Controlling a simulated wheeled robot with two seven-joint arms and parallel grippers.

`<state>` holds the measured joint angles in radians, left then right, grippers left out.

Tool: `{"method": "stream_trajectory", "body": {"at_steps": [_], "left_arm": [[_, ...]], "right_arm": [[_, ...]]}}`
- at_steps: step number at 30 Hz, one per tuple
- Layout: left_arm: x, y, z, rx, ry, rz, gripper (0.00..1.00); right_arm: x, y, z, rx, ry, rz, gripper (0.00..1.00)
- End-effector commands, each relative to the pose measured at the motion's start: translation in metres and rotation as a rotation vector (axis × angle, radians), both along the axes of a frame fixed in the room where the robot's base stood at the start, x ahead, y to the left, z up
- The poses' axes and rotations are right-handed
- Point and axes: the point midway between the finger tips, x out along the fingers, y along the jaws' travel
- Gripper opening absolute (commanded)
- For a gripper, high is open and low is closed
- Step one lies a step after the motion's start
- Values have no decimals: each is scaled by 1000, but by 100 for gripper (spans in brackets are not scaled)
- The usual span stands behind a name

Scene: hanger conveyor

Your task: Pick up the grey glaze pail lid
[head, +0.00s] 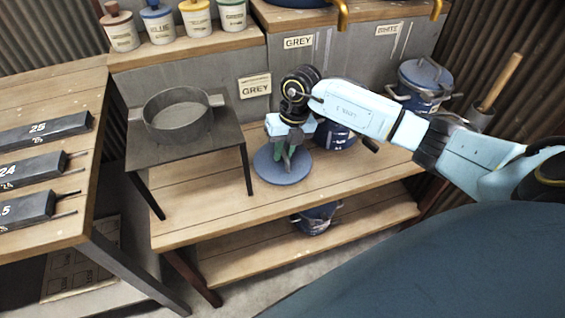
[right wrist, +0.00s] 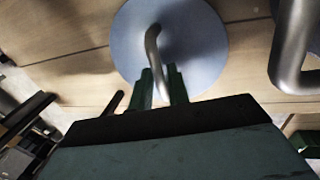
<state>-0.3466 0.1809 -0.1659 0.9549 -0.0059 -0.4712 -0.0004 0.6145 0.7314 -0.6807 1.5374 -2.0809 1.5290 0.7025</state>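The grey glaze pail lid, a round blue-grey disc (head: 269,173) with a bent metal handle, is at the wooden bench below my right gripper (head: 287,158). In the right wrist view the lid (right wrist: 205,50) lies flat to the camera, and its handle (right wrist: 153,45) runs between the two green fingers of my right gripper (right wrist: 162,82). The fingers are close on both sides of the handle and look shut on it. I cannot tell whether the lid touches the bench. A blue pail (head: 338,138) stands behind it, partly hidden by my arm. My left gripper is not in view.
A dark stand (head: 228,150) with a grey pot (head: 180,124) is left of the lid. A lidded pail (head: 423,93) is at the back right, beside a wooden-handled tool (head: 500,82). Another pail (head: 318,219) sits on the lower shelf. The bench front (head: 330,187) is clear.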

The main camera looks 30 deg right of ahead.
Motion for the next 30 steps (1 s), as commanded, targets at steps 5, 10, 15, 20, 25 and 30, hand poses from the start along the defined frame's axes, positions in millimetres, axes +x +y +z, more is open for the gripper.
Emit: {"method": "stream_trajectory", "body": {"at_steps": [5, 10, 15, 20, 25, 30], "left_arm": [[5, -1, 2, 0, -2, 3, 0], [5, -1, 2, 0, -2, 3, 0], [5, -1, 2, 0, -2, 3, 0], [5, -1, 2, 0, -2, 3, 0], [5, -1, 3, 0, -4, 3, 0], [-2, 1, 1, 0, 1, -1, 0]], "right_arm": [[0, 2, -9, 0, 0, 0, 17], [0, 2, -9, 0, -1, 0, 16], [0, 2, -9, 0, -1, 1, 0], [1, 2, -8, 0, -1, 1, 0], [0, 2, -7, -1, -2, 1, 0], [-3, 2, 1, -1, -2, 2, 0]]}}
